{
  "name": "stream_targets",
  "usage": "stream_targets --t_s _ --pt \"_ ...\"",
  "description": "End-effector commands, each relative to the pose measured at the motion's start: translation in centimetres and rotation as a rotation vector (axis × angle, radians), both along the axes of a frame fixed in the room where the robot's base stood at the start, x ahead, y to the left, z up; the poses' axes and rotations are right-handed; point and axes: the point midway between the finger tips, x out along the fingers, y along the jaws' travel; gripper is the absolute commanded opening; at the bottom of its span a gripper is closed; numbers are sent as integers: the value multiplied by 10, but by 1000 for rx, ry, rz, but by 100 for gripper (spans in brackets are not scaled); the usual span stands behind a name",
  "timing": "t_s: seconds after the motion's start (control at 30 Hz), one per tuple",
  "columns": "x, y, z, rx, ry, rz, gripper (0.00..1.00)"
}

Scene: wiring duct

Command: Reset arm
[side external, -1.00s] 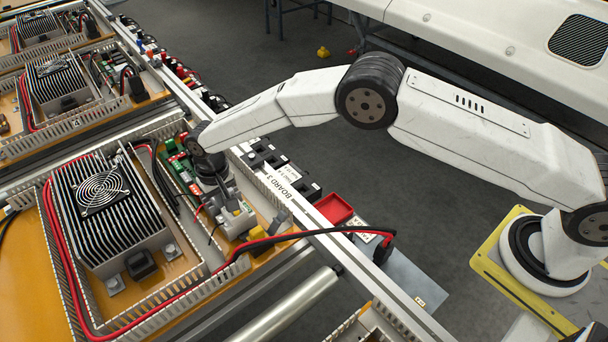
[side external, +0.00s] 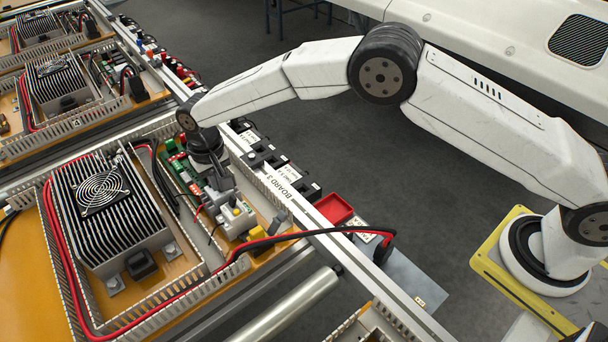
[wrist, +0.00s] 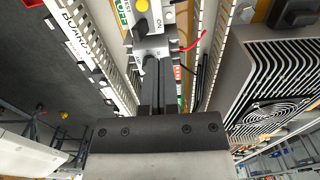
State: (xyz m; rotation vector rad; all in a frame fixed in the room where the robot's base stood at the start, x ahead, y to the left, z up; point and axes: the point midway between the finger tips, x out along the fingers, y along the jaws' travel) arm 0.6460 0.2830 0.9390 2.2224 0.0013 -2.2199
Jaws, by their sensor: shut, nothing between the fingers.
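My gripper (side external: 220,178) is over the right side of the nearest board, beside the green terminal blocks (side external: 184,172). In the wrist view its two dark fingers (wrist: 158,62) lie together, shut and empty. Their tips point at a grey and white switch unit with a yellow button (wrist: 142,10); I cannot tell whether they touch it. This unit also shows in the side view (side external: 238,214), just below the gripper. My arm reaches in from the right.
A finned heatsink with a fan (side external: 102,190) stands left of the gripper. Slotted duct walls (side external: 262,190) border the board. Red and black cables (side external: 290,238) cross the rail. A red tray (side external: 334,208) sits at the board's right. Open floor (side external: 350,150) lies beyond.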

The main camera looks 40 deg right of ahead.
Motion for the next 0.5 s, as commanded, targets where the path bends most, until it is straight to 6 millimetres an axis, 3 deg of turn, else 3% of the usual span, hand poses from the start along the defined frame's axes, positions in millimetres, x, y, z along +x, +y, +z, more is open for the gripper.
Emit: stream_targets --t_s 0.33,0.5 --pt "0 -2 2 1 -2 -1 0" --pt "0 -16 10 5 -10 -2 0"
